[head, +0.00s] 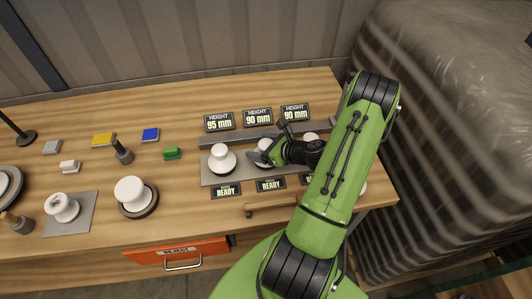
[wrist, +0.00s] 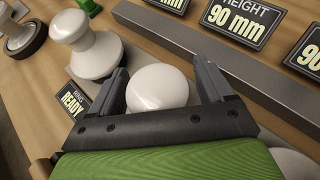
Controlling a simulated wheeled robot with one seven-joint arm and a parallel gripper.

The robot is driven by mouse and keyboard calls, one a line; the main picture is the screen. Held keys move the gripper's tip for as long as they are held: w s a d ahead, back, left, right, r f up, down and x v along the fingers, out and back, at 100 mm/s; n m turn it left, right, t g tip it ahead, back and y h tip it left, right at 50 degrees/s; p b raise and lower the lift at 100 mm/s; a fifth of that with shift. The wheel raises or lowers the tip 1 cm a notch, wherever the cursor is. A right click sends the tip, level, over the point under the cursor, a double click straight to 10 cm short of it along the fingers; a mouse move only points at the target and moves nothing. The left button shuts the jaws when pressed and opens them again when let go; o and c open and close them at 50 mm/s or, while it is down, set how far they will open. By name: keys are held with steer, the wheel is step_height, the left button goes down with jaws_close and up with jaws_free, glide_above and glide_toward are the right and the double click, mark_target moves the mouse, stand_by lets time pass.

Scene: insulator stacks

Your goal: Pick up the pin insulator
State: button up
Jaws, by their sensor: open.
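A white insulator with a round domed top (wrist: 157,88) stands between my fingers in the wrist view. It is the middle one of a row on a grey tray (head: 210,180), mostly hidden by my gripper in the head view. My gripper (wrist: 161,68) is open, one finger on each side of the dome; I cannot tell whether either touches it. A second white insulator (head: 222,159) stands to its left on the tray; it also shows in the wrist view (wrist: 92,45). A third (head: 309,137) is partly hidden behind my gripper. I cannot tell by look which is the pin type.
A grey bar (head: 232,136) runs behind the row, with height signs (head: 257,117) behind it and READY labels (head: 270,184) in front. A larger white insulator on a dark ring (head: 131,192), a white spool (head: 60,207) and small coloured blocks (head: 150,134) lie left.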

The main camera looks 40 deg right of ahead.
steer(key=shift+s, duration=0.1)
steer(key=shift+c, duration=1.2)
steer(key=c, duration=1.2)
jaws_close()
steer(key=shift+r, duration=0.15)
